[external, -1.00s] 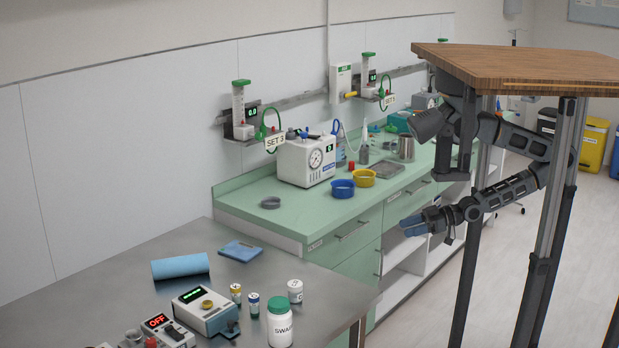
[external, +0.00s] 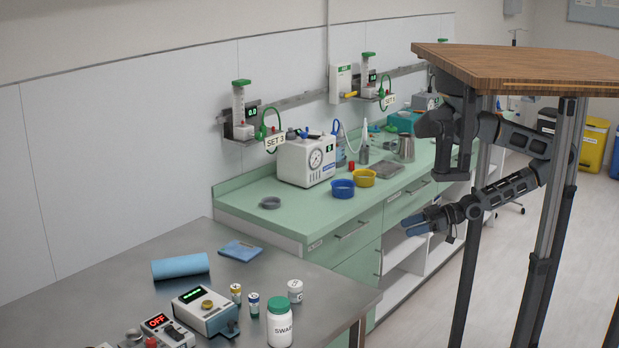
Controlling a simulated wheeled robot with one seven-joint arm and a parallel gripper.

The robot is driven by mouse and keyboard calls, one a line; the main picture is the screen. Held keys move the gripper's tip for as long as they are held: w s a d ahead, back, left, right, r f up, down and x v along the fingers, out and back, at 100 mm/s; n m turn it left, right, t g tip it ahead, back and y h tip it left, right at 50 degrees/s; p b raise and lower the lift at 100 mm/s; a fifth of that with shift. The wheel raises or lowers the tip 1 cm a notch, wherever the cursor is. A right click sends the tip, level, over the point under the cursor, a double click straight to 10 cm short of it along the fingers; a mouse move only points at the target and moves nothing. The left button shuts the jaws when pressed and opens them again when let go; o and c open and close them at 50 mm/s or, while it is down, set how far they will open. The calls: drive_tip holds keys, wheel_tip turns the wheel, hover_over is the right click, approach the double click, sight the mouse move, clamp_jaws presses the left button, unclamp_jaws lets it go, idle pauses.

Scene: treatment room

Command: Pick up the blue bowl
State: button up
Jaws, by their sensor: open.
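The blue bowl (external: 342,189) stands upright on the green counter (external: 290,216), near its front edge. A yellow bowl (external: 364,178) stands right beside it, on its right and a little farther back. My gripper (external: 414,226) is open and empty. It is out in front of the counter, to the right of the blue bowl in the picture and lower in the frame, with its blue-tipped fingers pointing left. It is apart from the bowl. The inside of the blue bowl is only partly visible.
A white device with a dial (external: 306,160) stands behind and left of the bowls. A grey ring-shaped dish (external: 270,202) lies to the left. A grey tray (external: 387,170) and a metal jug (external: 404,147) are to the right.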

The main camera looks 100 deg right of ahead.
drive_tip(key=shift+c, duration=0.7)
